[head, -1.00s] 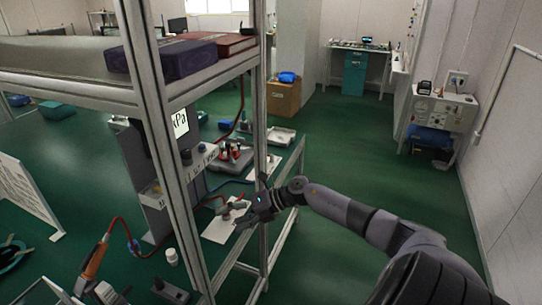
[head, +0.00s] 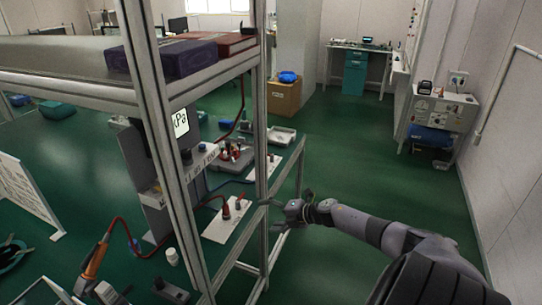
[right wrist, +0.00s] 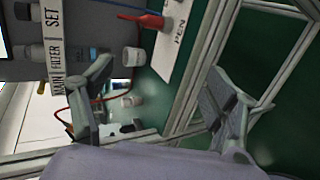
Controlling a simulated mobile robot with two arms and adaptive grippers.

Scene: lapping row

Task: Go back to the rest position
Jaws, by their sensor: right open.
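My right gripper (head: 287,207) is open and empty beside the right post of the metal frame, in the head view. Its arm comes in from the lower right. In the right wrist view the two fingers of the right gripper (right wrist: 158,78) stand wide apart with nothing held between them. A white plate (right wrist: 173,45) with lettering and a red valve handle (right wrist: 146,20) lie beyond the fingers there. The plate also shows in the head view (head: 218,232), left of the gripper and apart from it. My left gripper is not in view.
The metal frame (head: 262,120) carries a shelf with a dark purple box (head: 172,59). A panel (head: 150,165) with labels and hoses stands behind it. A cardboard box (head: 284,97) sits further back. Green floor (head: 390,175) is free to the right.

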